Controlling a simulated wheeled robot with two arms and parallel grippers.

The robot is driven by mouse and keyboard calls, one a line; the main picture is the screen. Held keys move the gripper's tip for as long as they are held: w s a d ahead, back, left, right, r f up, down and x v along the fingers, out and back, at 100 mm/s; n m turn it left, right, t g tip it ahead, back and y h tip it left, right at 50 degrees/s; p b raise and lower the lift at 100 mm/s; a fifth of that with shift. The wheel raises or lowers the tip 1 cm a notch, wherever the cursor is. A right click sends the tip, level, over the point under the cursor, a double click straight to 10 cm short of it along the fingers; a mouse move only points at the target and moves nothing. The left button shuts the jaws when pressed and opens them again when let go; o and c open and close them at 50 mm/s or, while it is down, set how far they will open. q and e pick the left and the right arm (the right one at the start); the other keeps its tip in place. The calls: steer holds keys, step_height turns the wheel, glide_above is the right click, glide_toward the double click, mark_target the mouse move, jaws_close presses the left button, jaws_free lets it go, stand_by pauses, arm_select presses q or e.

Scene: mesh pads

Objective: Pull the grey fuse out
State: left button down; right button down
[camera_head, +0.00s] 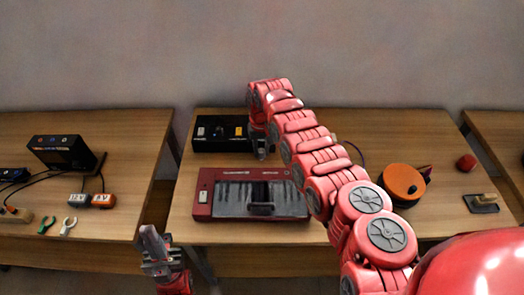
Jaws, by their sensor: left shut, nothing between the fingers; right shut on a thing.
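A black fuse box (222,146) stands at the back left of the middle table. A whitish block (201,131) and a yellow block (239,131) show on its top. My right gripper (262,152) reaches down at the box's right end and is shut on a small grey thing, which looks like the grey fuse. The gripper mostly hides it, and I cannot tell whether it is still seated. My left gripper (150,240) is shut and empty, low in front of the gap between the left and middle tables.
A red case (205,208) with a dark panel lies in front of the box. An orange drum (402,184), a red knob (466,162) and a lever plate (482,203) are to the right. The left table (90,240) holds a black unit (62,150) and cables.

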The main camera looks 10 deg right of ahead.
mark_target(262, 151)
steer(key=shift+w+r, duration=0.1)
steer(key=shift+r, duration=0.2)
steer(key=shift+s+r+p, duration=0.25)
steer(key=shift+r+p, duration=0.3)
steer(key=shift+r, duration=0.25)
steer(key=shift+w+r+p, duration=0.1)
steer(key=shift+r+p, duration=0.25)
steer(key=shift+r, duration=0.2)
steer(key=shift+r, duration=0.1)
steer(key=shift+r+p, duration=0.5)
steer(key=shift+r, duration=0.85)
